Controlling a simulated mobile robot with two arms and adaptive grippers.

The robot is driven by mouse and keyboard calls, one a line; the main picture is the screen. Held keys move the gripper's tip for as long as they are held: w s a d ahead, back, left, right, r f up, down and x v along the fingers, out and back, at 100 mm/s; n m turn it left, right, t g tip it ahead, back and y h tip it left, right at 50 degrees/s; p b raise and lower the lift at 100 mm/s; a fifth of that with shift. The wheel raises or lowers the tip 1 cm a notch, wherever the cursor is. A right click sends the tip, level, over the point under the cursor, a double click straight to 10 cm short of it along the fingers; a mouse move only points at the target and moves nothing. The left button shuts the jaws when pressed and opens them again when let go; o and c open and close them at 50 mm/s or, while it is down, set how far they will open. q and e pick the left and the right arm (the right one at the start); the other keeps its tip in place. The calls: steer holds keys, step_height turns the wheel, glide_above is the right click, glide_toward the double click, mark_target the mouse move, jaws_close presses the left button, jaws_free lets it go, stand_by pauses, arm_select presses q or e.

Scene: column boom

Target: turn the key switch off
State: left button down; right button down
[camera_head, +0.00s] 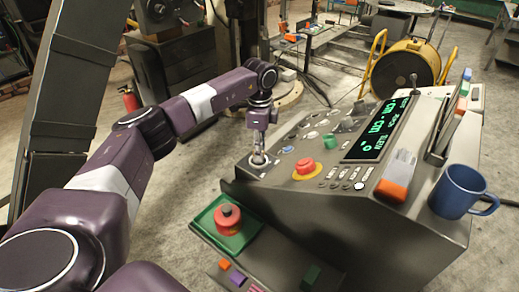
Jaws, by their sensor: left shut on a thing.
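The key switch (257,161) sits at the left corner of the grey control console (345,214). My left gripper (259,150) points down onto it from above and is shut on it. The fingers cover most of the key, so I cannot tell which way it is turned. My right gripper does not show in the camera_head view.
A red mushroom button (306,167) and a green knob (329,141) stand on the panel near a green-lit display (380,130). A blue mug (457,191) stands on the console's right side.

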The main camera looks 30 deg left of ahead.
arm_select(q)
steer(key=shift+w+r+n+p, duration=0.1)
steer(key=shift+n+p, duration=0.25)
steer(key=shift+n, duration=1.15)
steer(key=c, duration=2.1)
jaws_free()
steer(key=shift+o, duration=0.3)
step_height(320, 180, up, 12)
